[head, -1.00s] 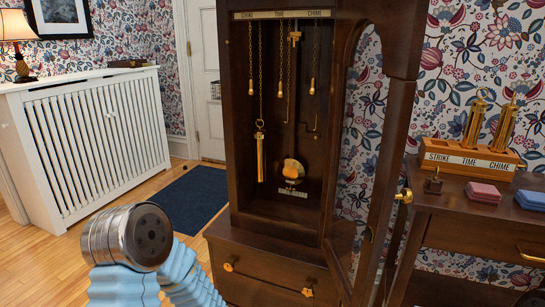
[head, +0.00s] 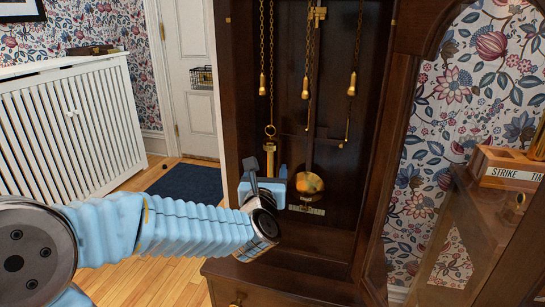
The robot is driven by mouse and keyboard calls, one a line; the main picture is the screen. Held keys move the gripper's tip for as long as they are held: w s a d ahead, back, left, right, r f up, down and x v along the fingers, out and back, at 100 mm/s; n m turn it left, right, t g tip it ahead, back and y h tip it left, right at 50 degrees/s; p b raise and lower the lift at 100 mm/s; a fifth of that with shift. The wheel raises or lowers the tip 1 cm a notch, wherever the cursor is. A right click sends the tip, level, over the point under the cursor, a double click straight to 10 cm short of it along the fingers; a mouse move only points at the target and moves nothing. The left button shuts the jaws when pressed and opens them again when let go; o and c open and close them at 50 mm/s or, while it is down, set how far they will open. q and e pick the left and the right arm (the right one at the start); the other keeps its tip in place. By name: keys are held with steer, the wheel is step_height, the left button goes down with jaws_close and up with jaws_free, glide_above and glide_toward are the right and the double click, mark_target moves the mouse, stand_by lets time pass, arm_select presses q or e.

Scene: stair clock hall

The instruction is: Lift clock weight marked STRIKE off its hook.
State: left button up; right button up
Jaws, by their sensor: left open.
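The brass clock weight (head: 269,152) hangs by its ring from the long chain (head: 270,60) at the left of the open clock case. This is the STRIKE side in the earlier frame; no marking is readable on the weight itself. My left gripper (head: 262,172) has reached into the case at the weight's lower part, its grey fingers open beside it. The gripper hides the weight's lower end, and I cannot tell whether the fingers touch it. My right gripper is not in view.
The pendulum bob (head: 306,186) hangs close to the right of the gripper. Other chains with small brass ends (head: 351,84) hang nearby. The glazed case door (head: 455,225) stands open at the right. Beyond it is a wooden rack (head: 507,165) labelled STRIKE and TIME.

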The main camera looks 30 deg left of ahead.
mark_target(271, 152)
arm_select(q)
steer(key=p+x, duration=0.2)
steer(key=x, duration=0.9)
steer(key=shift+f, duration=0.15)
jaws_close()
steer(key=c, duration=0.7)
jaws_free()
steer(key=shift+r, duration=0.2)
steer(key=shift+f, duration=0.1)
jaws_close()
